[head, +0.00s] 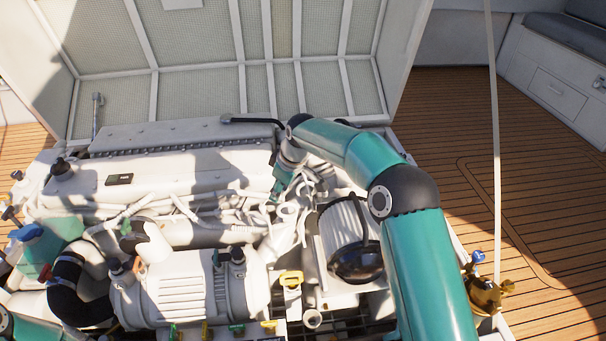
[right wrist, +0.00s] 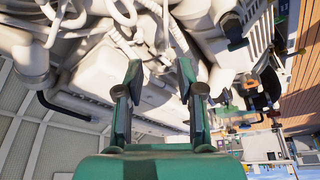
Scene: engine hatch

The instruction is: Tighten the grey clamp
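I cannot make out the grey clamp for sure in either view. The white engine (head: 190,170) fills the middle of the head view, with pipes and hoses along its front. My right gripper (head: 279,187) points down at the pipes on the engine's right side, partly hidden by its own arm. In the right wrist view its two fingers (right wrist: 159,82) are apart with nothing held between them, and white pipes and engine parts lie beyond them.
A raised hatch lid (head: 210,60) stands behind the engine. A pleated air filter (head: 345,222) sits right of the pipes. A black hose (head: 68,288) bends at the left. A yellow cap (head: 291,278) is at the front. Wooden deck (head: 540,200) lies clear at right.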

